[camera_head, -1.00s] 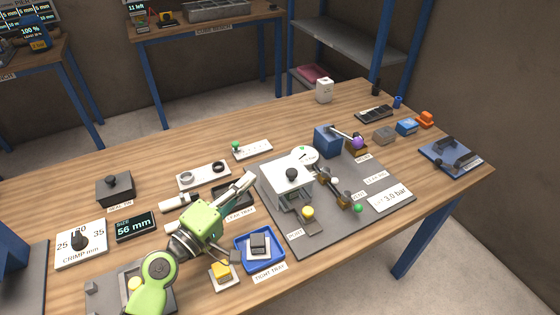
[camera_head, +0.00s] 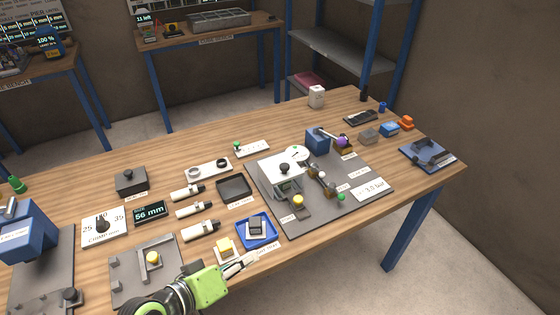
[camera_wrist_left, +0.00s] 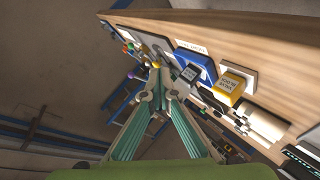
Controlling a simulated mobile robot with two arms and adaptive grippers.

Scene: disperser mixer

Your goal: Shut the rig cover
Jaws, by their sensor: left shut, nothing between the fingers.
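The rig is a grey plate (camera_head: 320,205) on the wooden table, right of the middle in the head view. Whether the cover is fully down is too small to tell. My left gripper (camera_head: 252,260) is shut and empty by the table's front edge, clear of the cover. In the left wrist view its fingertips (camera_wrist_left: 158,72) meet in front of the table edge. My right gripper is not in view.
A blue tray (camera_head: 270,238) with a grey block and a yellow block (camera_head: 225,246) lie close to my left gripper. A gauge (camera_head: 297,153), a blue box (camera_head: 317,140) and valve parts stand on the rig. A dark tray (camera_head: 234,187) is left of the rig.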

